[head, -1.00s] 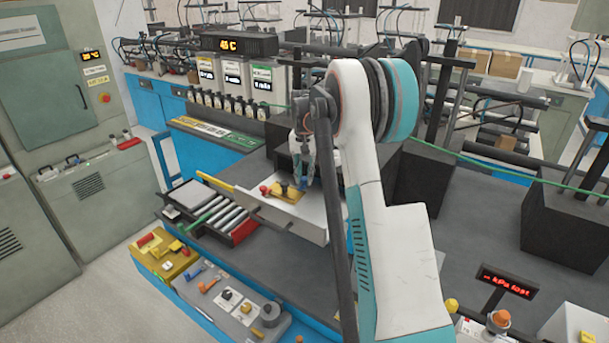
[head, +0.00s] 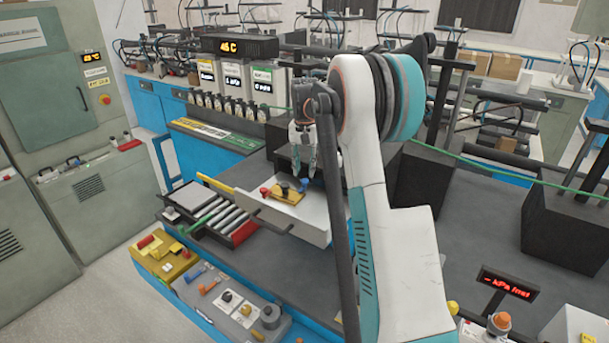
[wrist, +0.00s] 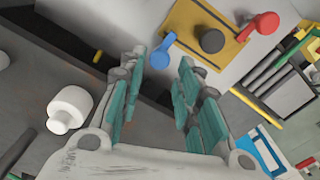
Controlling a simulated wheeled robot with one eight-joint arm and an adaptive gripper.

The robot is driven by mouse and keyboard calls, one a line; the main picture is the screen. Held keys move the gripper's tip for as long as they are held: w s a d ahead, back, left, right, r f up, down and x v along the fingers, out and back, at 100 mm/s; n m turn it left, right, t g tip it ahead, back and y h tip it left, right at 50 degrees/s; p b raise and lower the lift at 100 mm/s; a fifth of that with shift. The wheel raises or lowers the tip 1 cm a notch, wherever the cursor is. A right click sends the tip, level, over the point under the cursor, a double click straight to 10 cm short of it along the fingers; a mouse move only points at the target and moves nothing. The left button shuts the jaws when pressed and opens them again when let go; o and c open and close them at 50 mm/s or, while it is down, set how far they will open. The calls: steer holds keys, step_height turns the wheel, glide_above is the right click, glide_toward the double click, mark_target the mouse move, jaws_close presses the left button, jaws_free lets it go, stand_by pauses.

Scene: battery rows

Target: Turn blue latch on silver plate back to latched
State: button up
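A yellow plate (head: 284,193) lies on a white box top in the middle of the bench. It bears a red lever (head: 265,191), a dark knob (wrist: 211,40) and a blue latch (head: 303,186). In the wrist view the blue latch (wrist: 161,50) sticks out past the plate's edge, and the red lever (wrist: 262,26) is at the opposite end. My gripper (head: 303,176) is open and empty, pointing down just above the blue latch, apart from it. Another blue latch (head: 196,271) sits beside an orange one (head: 208,287) on a silver-grey panel (head: 222,314) at the bench's front left.
A roller rack (head: 220,217) stands left of the white box (head: 312,222). Black blocks (head: 425,180) stand right of it. A yellow panel (head: 165,262) with knobs adjoins the silver-grey one. A white knob (wrist: 69,108) shows left in the wrist view. The grey bench between is clear.

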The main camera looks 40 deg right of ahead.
mark_target(305, 180)
step_height(305, 180, up, 8)
stand_by(0.8)
